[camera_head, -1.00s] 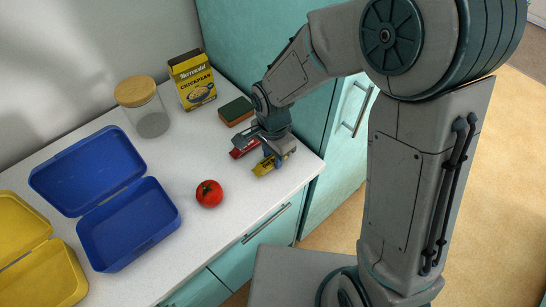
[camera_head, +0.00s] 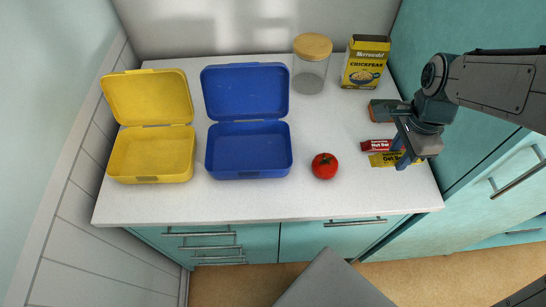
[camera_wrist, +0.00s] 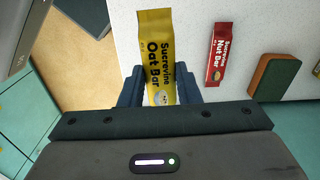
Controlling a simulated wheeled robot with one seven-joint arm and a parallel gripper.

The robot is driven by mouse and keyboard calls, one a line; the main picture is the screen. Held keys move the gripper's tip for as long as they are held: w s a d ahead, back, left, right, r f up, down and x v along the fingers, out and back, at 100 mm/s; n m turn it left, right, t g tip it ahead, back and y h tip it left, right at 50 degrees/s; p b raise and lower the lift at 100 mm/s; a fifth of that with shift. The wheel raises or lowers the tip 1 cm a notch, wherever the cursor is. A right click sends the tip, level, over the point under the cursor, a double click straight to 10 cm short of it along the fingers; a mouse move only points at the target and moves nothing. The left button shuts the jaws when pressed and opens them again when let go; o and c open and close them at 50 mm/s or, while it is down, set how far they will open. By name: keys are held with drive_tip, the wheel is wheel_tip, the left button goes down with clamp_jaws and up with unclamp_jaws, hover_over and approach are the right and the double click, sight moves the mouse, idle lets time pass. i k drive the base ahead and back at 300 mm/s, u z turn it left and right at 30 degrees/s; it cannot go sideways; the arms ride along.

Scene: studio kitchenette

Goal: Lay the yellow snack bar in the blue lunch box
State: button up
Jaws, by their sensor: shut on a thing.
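The yellow snack bar (camera_wrist: 156,45), labelled Oat Bar, sits between the two fingers of my gripper (camera_wrist: 160,90) in the wrist view. My gripper (camera_head: 402,156) is shut on it at the right end of the counter. In the head view the bar's yellow end (camera_head: 380,160) sticks out to the left of the fingers. I cannot tell whether the bar still touches the counter. The blue lunch box (camera_head: 248,174) stands open at the middle left of the counter, its lid raised at the back and its inside empty.
A red nut bar (camera_head: 374,145) lies just behind the yellow bar, with a sponge (camera_head: 379,110) farther back. A tomato (camera_head: 324,166) sits between the bars and the blue box. An open yellow lunch box (camera_head: 152,178), a glass jar (camera_head: 309,77) and a chickpea box (camera_head: 364,66) also stand here.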

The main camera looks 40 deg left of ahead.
sight(242, 165)
drive_tip(key=u, duration=0.5)
drive_tip(key=k, duration=1.2)
drive_tip(key=u, duration=1.1)
drive_tip(key=i, duration=1)
drive_tip(key=u, duration=0.5)
